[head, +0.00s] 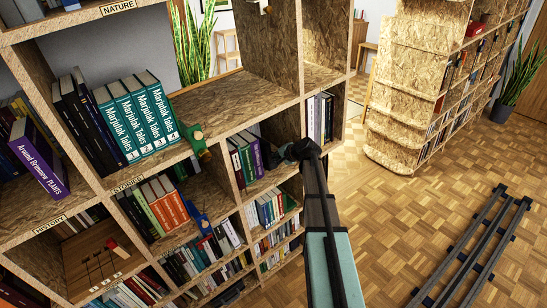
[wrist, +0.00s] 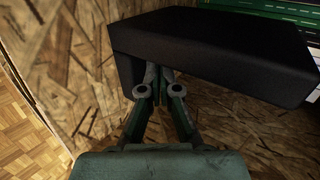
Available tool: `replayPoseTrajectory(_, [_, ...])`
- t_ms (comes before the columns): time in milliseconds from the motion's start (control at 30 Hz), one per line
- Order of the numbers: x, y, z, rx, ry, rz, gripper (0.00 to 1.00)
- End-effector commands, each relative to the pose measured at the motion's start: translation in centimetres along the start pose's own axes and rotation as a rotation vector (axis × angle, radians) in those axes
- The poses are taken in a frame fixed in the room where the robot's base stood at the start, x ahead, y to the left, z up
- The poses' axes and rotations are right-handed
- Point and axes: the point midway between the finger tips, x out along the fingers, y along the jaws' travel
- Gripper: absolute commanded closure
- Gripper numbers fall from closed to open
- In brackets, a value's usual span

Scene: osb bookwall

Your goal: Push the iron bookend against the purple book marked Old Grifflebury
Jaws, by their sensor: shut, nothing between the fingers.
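The purple book (head: 254,154) stands upright in a middle shelf compartment in the head view, at the right end of a short row of books. A dark shape (head: 270,158) just right of it looks like the iron bookend; whether they touch is unclear. In the wrist view the black bookend (wrist: 215,50) fills the upper middle. My gripper (wrist: 160,78) is shut and empty, its fingertips at the bookend's lower left edge, seemingly touching it. In the head view my gripper (head: 288,153) reaches into the compartment from the right and partly hides the bookend.
The chipboard wall (wrist: 50,50) of the compartment is close on the left in the wrist view. Green book covers (wrist: 285,12) show at its upper right. In the head view, teal books (head: 135,118) and a green-and-yellow figure (head: 195,139) stand on the shelf to the left.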

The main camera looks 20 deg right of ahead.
Motion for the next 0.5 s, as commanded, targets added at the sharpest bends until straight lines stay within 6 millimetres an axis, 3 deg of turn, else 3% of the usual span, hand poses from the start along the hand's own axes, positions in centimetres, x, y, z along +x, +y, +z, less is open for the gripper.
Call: replayPoseTrajectory(500, [-4.8, 3.3, 1.0, 0.001, 0.001, -0.001, 1.00])
